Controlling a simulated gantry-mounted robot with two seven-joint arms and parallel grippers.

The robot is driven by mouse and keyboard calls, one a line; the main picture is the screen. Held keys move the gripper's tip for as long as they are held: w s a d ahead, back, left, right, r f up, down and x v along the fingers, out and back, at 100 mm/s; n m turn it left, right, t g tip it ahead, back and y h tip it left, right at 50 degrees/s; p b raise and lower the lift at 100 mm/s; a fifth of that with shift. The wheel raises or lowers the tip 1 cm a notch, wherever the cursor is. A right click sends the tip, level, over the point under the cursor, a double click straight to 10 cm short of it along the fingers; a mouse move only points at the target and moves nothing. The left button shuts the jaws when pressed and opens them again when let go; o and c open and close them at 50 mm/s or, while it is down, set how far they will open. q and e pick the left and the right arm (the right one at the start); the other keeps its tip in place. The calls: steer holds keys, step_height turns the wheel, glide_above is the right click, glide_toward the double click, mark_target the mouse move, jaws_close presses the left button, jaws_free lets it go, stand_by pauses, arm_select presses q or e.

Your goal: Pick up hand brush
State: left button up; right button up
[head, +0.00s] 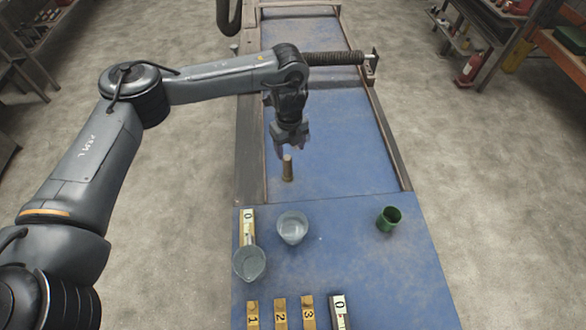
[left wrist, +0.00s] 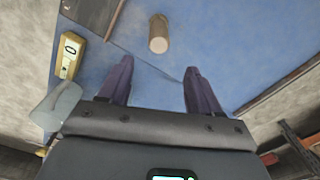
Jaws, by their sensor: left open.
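A brown, roughly cylindrical piece (head: 287,168) stands upright on the blue surface, just below my left gripper in the head view. It also shows in the left wrist view (left wrist: 158,33), ahead of the fingertips and roughly midway between them. It looks like a handle, but I cannot tell for sure that it is the hand brush; no bristles show. My left gripper (head: 292,147) points down over the surface. In the left wrist view its two fingers (left wrist: 156,72) are spread with nothing between them. My right gripper is in neither view.
Two clear beakers (head: 292,228) (head: 249,263) and a green cup (head: 389,219) stand on the near blue table (head: 350,280). Numbered yellow blocks (head: 280,313) line its front. A dark ribbed roller (head: 335,58) lies across the far part. Wooden rails edge the blue strip.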

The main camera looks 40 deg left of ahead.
mark_target(287, 162)
arm_select(q)
steer(key=shift+a+f, duration=0.3)
steer(key=shift+f, duration=0.05)
step_height(287, 162, down, 3)
steer(key=shift+s+a+f, duration=0.1)
steer(key=shift+s+f, duration=0.05)
steer(key=shift+w+a+f+p, duration=0.15)
steer(key=shift+f+p, duration=0.2)
steer(key=shift+f, duration=1.25)
steer(key=shift+w+a+f+p, duration=0.1)
steer(key=shift+f+p, duration=0.2)
steer(key=shift+f, duration=1.25)
steer(key=shift+c, duration=0.3)
steer(key=c, duration=1.1)
steer(key=shift+o, duration=0.2)
steer(key=shift+r, duration=0.2)
